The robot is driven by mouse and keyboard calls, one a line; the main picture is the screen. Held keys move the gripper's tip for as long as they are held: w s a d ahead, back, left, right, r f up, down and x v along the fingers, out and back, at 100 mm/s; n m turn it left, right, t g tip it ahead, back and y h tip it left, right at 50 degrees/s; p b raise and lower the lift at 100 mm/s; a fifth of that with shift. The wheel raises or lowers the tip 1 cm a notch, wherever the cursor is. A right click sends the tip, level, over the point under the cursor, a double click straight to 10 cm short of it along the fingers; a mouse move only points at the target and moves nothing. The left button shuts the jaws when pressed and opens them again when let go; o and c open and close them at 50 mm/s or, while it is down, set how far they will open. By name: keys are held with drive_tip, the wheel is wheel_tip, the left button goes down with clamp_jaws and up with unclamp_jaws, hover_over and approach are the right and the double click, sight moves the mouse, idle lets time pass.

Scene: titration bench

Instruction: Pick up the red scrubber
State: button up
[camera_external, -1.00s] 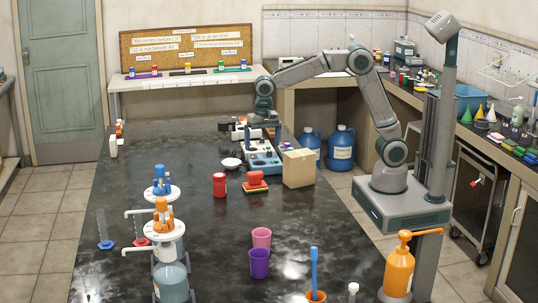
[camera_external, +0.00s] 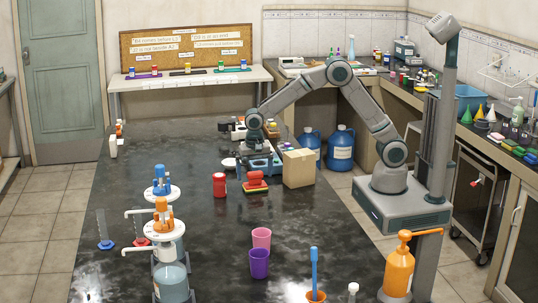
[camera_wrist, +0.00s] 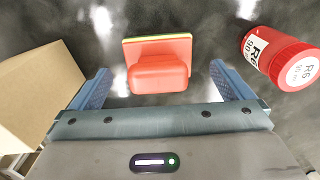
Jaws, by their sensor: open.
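The red scrubber (camera_external: 256,183) lies on the dark bench, between a red jar and a tan box. It has a red grip on a flat pad with a yellow-green edge. In the wrist view the scrubber (camera_wrist: 158,66) is near the picture's middle, ahead of my gripper (camera_wrist: 158,92) and between the lines of its two blue fingers. The fingers are wide apart with nothing held. In the external view my gripper (camera_external: 256,160) hangs low above or just behind the scrubber; the exact gap cannot be told.
The red jar (camera_external: 219,184) labelled R6 stands left of the scrubber, close to the right finger in the wrist view (camera_wrist: 282,58). The tan box (camera_external: 298,168) stands to the right. Pink (camera_external: 261,238) and purple (camera_external: 259,263) cups stand nearer the camera. The bench between is clear.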

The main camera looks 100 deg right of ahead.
sight(255, 180)
drive_tip(key=f, duration=0.4)
drive_tip(key=shift+s+d+f+p, duration=0.1)
drive_tip(key=shift+d+f+p, duration=0.1)
drive_tip(key=shift+p, duration=0.15)
drive_tip(key=c, duration=0.9)
drive_tip(key=shift+r, duration=0.2)
